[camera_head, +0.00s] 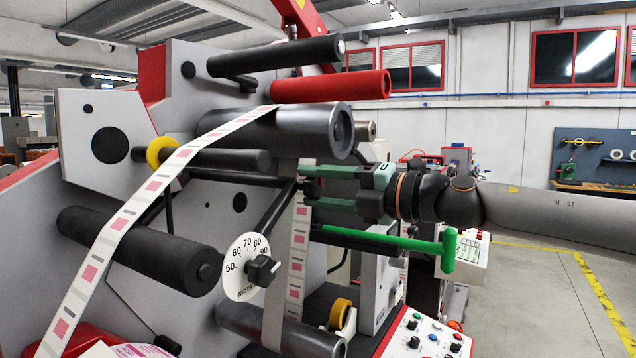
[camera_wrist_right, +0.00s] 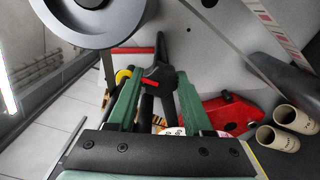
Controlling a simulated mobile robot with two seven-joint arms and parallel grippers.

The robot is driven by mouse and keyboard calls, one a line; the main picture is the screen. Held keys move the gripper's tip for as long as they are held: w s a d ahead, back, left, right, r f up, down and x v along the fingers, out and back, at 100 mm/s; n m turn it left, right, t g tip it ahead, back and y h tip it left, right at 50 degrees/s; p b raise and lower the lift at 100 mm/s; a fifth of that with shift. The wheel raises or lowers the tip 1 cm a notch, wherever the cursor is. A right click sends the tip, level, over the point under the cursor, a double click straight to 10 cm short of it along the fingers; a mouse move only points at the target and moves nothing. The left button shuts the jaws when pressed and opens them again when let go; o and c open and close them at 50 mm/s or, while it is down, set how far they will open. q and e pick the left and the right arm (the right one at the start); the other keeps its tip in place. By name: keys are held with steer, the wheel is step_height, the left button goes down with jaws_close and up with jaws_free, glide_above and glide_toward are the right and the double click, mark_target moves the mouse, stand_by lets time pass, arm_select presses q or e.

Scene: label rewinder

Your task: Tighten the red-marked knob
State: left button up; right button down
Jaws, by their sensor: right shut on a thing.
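The red-marked knob (camera_wrist_right: 158,80) is black with a red stripe and shows in the right wrist view between my two green fingers. My right gripper (camera_wrist_right: 159,82) is shut on it near the fingertips. In the head view my right gripper (camera_head: 303,182) reaches in from the right, under the large grey roller, with its fingertips at the upper end of a black arm (camera_head: 278,210). The fingers mostly hide the knob there. My left gripper is not in view.
A white numbered dial (camera_head: 240,268) with a black knob (camera_head: 262,271) sits below. A green T-handle (camera_head: 449,250) sticks out under my right gripper. A label strip (camera_head: 118,222) runs over a grey roller (camera_head: 300,130), below a red roller (camera_head: 335,87). Floor on the right is clear.

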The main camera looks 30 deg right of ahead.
mark_target(320, 187)
steer(key=shift+m, duration=0.4)
steer(key=shift+c, duration=1.5)
jaws_free()
steer(key=shift+b+v, duration=0.4)
steer(key=shift+v, duration=2)
steer(key=b+v, duration=0.3)
steer(key=v, duration=0.4)
steer(key=shift+s+d, duration=0.2)
steer(key=shift+s, duration=0.1)
